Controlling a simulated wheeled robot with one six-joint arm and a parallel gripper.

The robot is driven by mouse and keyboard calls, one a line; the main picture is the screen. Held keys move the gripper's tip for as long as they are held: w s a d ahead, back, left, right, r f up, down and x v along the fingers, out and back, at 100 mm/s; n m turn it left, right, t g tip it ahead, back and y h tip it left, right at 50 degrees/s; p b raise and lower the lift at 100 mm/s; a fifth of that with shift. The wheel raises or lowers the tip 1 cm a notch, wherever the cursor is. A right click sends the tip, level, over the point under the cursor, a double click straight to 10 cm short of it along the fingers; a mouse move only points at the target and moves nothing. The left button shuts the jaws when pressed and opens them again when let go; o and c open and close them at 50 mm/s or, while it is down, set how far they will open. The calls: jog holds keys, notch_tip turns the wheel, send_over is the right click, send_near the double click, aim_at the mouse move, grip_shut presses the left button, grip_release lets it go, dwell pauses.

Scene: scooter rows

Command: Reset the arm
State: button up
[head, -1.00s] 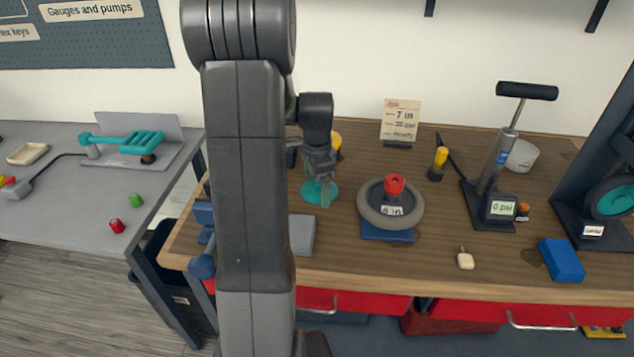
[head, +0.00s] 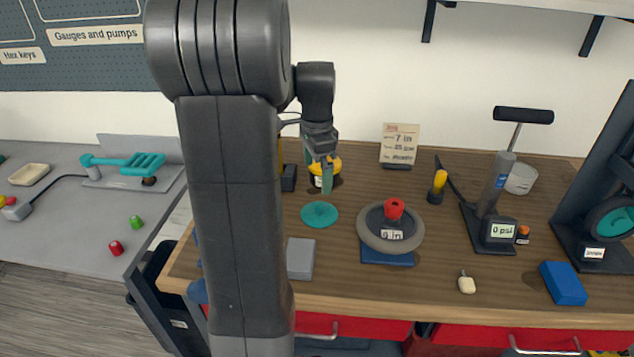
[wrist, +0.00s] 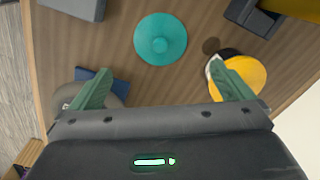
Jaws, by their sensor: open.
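My gripper (head: 321,178) hangs above the back part of the wooden workbench in the head view, in front of a yellow-topped round object (head: 332,166). In the wrist view my gripper (wrist: 166,90) has its two green fingers spread wide apart with nothing between them. A teal disc (head: 320,214) lies flat on the bench below, apart from the fingers; it also shows in the wrist view (wrist: 160,39). My upright dark arm hides part of the bench's left end.
A grey tyre with a red knob (head: 393,209) rests on a blue block. A floor pump (head: 496,190), a blue box (head: 563,284) and a sign (head: 399,143) stand further right. A grey block (head: 300,259) lies at the front. A grey table (head: 70,220) is at left.

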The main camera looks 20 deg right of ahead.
aim_at(317, 206)
jog(key=shift+r, duration=0.2)
notch_tip(317, 206, down, 12)
jog(key=shift+f, duration=0.15)
jog(key=shift+r, duration=1.95)
